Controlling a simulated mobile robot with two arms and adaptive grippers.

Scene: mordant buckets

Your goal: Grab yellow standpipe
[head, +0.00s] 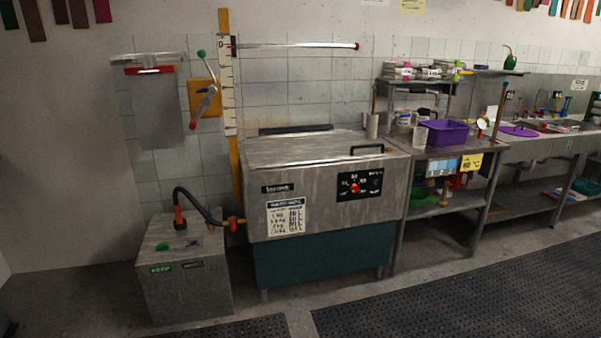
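A tall yellow upright post (235,165) stands against the tiled wall behind the left end of the steel tank (325,190). A white scale strip (228,85) covers part of its upper length, and its lower end is hidden behind the tank. I cannot tell whether this post is the yellow standpipe. Small coloured upright items (566,106) stand by the sink at the far right, too small to tell apart. Neither of my grippers is in view.
A grey box (184,275) with a black hose (200,207) stands left of the tank. A steel table (440,152) with a purple tub (445,132) is to its right. Dark mats (470,300) cover the front floor, which is clear.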

